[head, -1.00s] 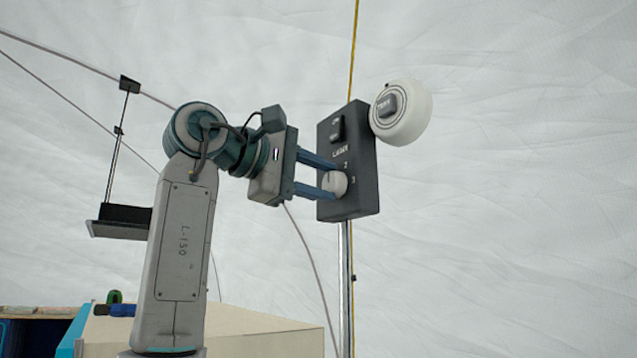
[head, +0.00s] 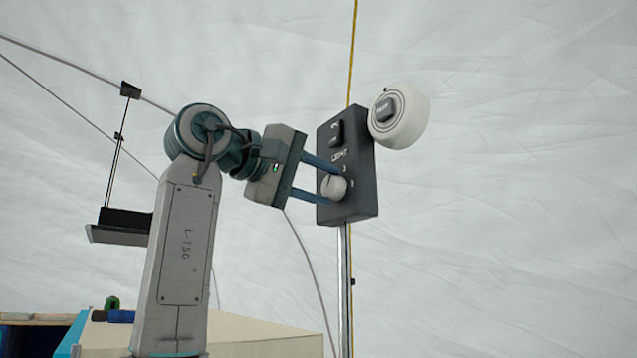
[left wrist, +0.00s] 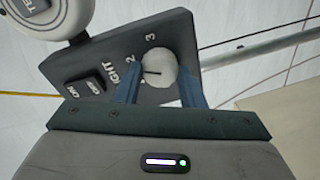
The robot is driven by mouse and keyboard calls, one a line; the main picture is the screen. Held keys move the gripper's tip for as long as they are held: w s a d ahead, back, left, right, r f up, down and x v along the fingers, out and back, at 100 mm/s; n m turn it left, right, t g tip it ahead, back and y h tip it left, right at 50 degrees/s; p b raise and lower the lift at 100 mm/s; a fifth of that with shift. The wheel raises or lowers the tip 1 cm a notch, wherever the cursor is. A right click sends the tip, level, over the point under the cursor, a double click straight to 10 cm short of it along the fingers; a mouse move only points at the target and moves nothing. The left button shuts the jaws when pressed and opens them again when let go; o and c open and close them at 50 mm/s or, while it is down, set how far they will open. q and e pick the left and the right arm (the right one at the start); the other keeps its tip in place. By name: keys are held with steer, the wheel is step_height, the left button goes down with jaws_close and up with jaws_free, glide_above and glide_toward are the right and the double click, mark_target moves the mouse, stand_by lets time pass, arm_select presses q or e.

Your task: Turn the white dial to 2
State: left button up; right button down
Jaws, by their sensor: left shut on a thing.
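The white dial (head: 334,187) is a small round knob low on a dark grey control box (head: 362,200). In the left wrist view the dial (left wrist: 160,62) carries a short black pointer line aimed left, towards the side where the 2 is printed; a 3 is printed above it. I cannot tell whether it lines up exactly with the 2. My left gripper (head: 326,182) is shut on the dial, with one blue finger on each side of it; the fingers also show in the left wrist view (left wrist: 160,78). My right gripper is not in view.
A larger white round unit (head: 412,116) with a grey button sits at the box's upper right. The box is on a metal pole (head: 345,285) beside a yellow cord. A dark rocker switch (head: 336,133) is above the dial. A small hanging shelf (head: 118,232) is at left.

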arm_select(q)
steer(key=shift+f, duration=0.15)
steer(key=o, duration=0.9)
steer(key=shift+o, duration=0.4)
steer(key=shift+s+a, duration=0.25)
steer(key=shift+a, duration=0.1)
steer(key=b+v, duration=0.4)
steer(key=v, duration=0.6)
